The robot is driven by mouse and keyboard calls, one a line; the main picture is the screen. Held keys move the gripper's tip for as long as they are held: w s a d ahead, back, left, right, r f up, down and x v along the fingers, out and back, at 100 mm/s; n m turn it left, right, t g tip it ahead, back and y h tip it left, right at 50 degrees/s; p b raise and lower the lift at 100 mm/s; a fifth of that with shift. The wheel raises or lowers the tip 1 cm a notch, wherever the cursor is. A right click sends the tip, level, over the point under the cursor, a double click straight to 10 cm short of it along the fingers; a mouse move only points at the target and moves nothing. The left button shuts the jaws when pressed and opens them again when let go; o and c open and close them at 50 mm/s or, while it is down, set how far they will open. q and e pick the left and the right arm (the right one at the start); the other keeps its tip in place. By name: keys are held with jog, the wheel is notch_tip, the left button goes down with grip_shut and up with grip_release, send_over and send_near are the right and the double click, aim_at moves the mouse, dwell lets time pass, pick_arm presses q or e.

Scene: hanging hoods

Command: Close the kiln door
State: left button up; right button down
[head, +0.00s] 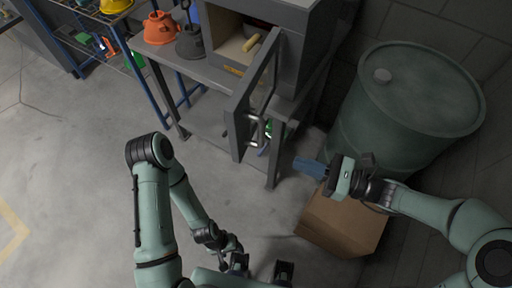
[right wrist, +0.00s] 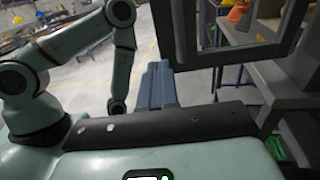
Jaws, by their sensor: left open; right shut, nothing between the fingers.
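The kiln (head: 300,40) is a grey box on a metal stand at the top middle of the head view. Its door (head: 240,112) stands open, swung out toward me, with a window and a metal bar handle (head: 254,130). The door's framed edge also fills the upper right of the right wrist view (right wrist: 238,58). My right gripper (head: 300,164) has its blue fingers shut and empty, to the right of the door's lower end and apart from it. The fingers show in the right wrist view (right wrist: 155,85). My left gripper (head: 262,270) is open at the bottom edge, far from the door.
A large green drum (head: 410,100) stands right of the kiln. A cardboard box (head: 340,225) lies below my right gripper. The floor at left is clear.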

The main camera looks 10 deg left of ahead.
aim_at(239, 143)
jog(key=a, duration=0.4)
jog(key=w+a, duration=0.1)
jog(key=a, duration=0.4)
jog(key=w+a+p, duration=0.1)
jog(key=a, duration=0.3)
jog(key=shift+w+a, duration=0.2)
jog(key=shift+a, duration=0.15)
jog(key=shift+a, duration=0.1)
